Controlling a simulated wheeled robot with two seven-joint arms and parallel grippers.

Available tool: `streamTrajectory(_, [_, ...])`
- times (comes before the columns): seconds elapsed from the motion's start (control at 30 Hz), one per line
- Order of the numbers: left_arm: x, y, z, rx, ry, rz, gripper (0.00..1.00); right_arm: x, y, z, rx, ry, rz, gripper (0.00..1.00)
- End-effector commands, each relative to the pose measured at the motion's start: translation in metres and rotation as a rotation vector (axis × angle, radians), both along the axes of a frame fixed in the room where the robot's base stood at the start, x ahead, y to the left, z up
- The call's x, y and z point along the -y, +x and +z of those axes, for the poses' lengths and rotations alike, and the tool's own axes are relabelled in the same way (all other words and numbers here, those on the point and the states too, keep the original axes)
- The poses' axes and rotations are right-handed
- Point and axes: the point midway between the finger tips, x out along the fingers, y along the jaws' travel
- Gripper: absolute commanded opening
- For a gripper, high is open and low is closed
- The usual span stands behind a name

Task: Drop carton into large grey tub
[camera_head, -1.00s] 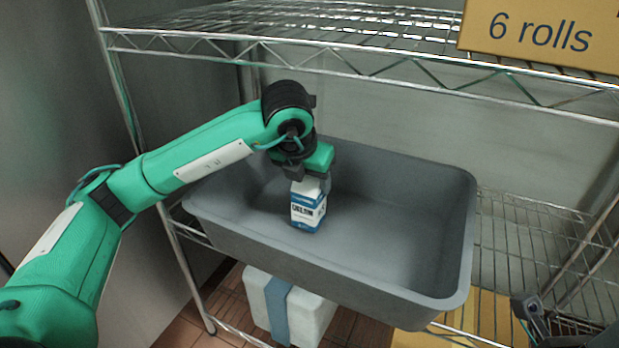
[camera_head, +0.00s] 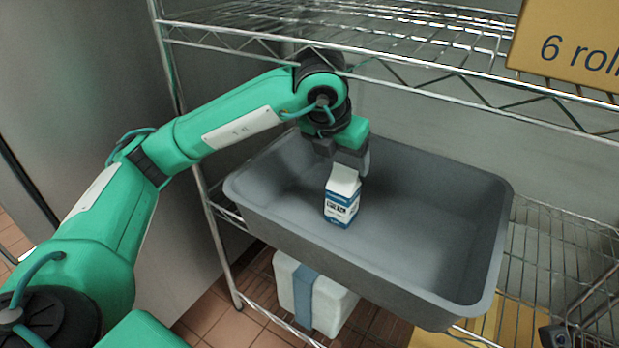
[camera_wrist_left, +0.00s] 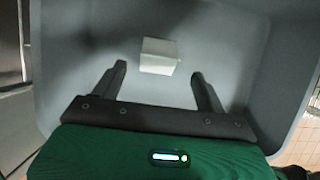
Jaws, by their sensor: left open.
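The small white and blue carton (camera_head: 342,197) stands inside the large grey tub (camera_head: 370,272), toward its left part. My left gripper (camera_head: 350,160) is above the carton, over the tub. In the left wrist view, the carton's white top (camera_wrist_left: 159,56) lies just beyond the tips of my open fingers (camera_wrist_left: 158,75), with nothing between them. The tub's floor and walls (camera_wrist_left: 245,60) surround it there. My right gripper cannot be made out; a dark part (camera_head: 555,336) shows at the lower right corner.
The tub sits on a wire shelf (camera_head: 560,250). A wire shelf above (camera_head: 400,50) runs close over my left wrist. A yellow "6 rolls" sign or box (camera_head: 570,45) is at the upper right. A white box with a blue band (camera_head: 335,303) is below. The tub's right half is empty.

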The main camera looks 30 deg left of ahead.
Motion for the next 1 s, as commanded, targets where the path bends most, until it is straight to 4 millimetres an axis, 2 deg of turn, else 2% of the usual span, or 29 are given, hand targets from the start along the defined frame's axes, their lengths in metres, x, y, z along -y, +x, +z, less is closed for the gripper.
streamTrajectory(0.03, [-0.002,-0.012,-0.002,-0.006,0.004,-0.002,0.74,0.0,0.001,0.001,-0.007,-0.001,0.0,0.34])
streamTrajectory(0.3, [-0.005,-0.069,-0.003,-0.005,0.002,-0.002,0.74,0.0,0.003,-0.001,-0.041,-0.002,0.0,0.34])
streamTrajectory(0.5, [-0.006,-0.098,-0.004,-0.005,0.002,-0.001,0.74,-0.001,0.005,-0.003,-0.057,-0.004,0.0,0.34])
streamTrajectory(0.7, [-0.007,-0.109,-0.005,-0.006,0.002,0.001,0.74,-0.001,0.006,-0.005,-0.065,-0.004,0.0,0.34])
streamTrajectory(1.0, [-0.007,-0.109,-0.005,-0.005,0.001,0.0,0.74,-0.001,0.006,-0.007,-0.071,-0.005,0.0,0.34])
